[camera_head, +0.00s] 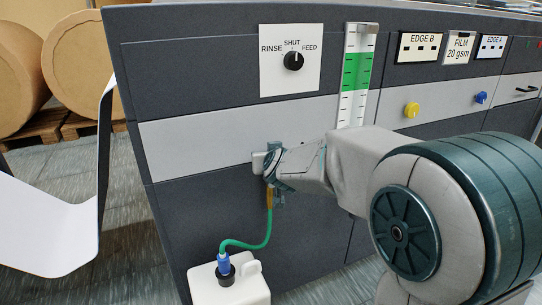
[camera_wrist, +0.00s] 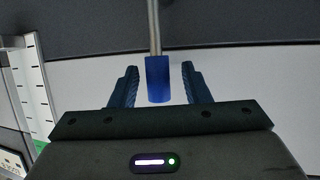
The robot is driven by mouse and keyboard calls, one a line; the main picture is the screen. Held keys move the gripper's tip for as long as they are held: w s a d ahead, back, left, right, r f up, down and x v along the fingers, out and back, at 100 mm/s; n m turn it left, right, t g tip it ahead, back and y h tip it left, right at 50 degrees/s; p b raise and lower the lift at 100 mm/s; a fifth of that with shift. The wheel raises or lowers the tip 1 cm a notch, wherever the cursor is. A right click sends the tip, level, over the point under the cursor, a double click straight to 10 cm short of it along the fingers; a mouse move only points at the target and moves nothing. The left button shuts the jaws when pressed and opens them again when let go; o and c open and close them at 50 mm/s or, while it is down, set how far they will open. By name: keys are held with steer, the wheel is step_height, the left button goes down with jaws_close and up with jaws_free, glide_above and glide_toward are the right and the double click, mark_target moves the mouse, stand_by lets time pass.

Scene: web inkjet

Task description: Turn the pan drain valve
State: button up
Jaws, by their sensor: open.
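A metal lever (camera_wrist: 153,25) with a blue grip (camera_wrist: 158,80) on its end shows in the wrist view; I take it for the drain valve's handle. The grip stands between the two fingers of my gripper (camera_wrist: 160,70). The gripper is open, with a gap on each side of the grip. In the head view my gripper (camera_head: 271,166) is at the dark front panel and hides the lever. A brass-coloured fitting (camera_head: 269,198) shows just below it, with a green hose (camera_head: 262,240) running down from it.
The hose ends at a blue fitting (camera_head: 225,265) on a white canister (camera_head: 232,288) below. Above are a black RINSE/SHUT/FEED dial (camera_head: 293,61) and a green-marked gauge (camera_head: 355,75). A yellow knob (camera_head: 411,110) and a blue knob (camera_head: 480,97) are right. A white web (camera_head: 50,230) hangs left.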

steer(key=p+v, duration=0.5)
steer(key=v, duration=0.8)
steer(key=shift+r, duration=0.1)
steer(key=s+d+r+g+p, duration=0.3)
steer(key=s+r+p, duration=0.1)
steer(key=s+p, duration=0.3)
steer(key=s+d+r+m+g+p, duration=0.1)
steer(key=s+d+r+g+p, duration=0.2)
steer(key=p, duration=0.5)
steer(key=s+d+r+g+h+p, duration=0.1)
steer(key=s+d+r+g+p, duration=0.2)
steer(key=s+r+p, duration=0.4)
steer(key=s+g+p, duration=0.1)
steer(key=s, duration=0.2)
steer(key=shift+s+d+g, duration=0.35)
steer(key=shift+g, duration=0.05)
